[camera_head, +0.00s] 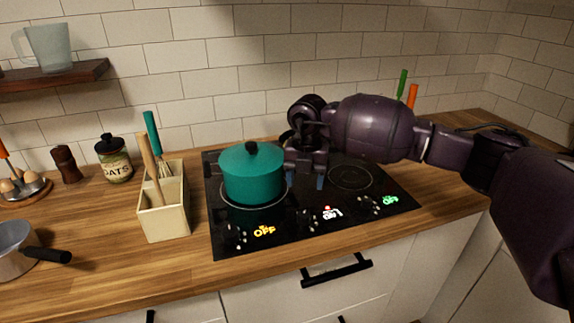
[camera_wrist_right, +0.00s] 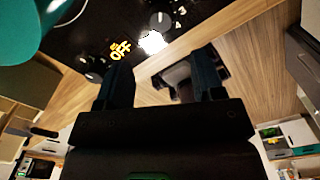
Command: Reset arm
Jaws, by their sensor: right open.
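My right arm (camera_head: 375,128) reaches in from the right over the black cooktop (camera_head: 372,201). My right gripper (camera_head: 306,180) is just right of the teal lidded pot (camera_head: 252,176), above the cooktop. Its two fingers point down and are apart with nothing between them. In the right wrist view the open fingers of the right gripper (camera_wrist_right: 160,70) show against the counter and the cooktop's front edge. The pot (camera_wrist_right: 22,28) is at that view's upper left corner. I cannot tell whether the gripper touches the pot. My left gripper is not in view.
A cream utensil holder (camera_head: 165,219) stands left of the cooktop. An oats jar (camera_head: 114,160), a pepper mill (camera_head: 67,164) and a saucepan (camera_head: 16,252) are farther left. Green and orange handles (camera_head: 403,84) rise behind my arm. The wooden counter (camera_head: 110,244) has free room at the front left.

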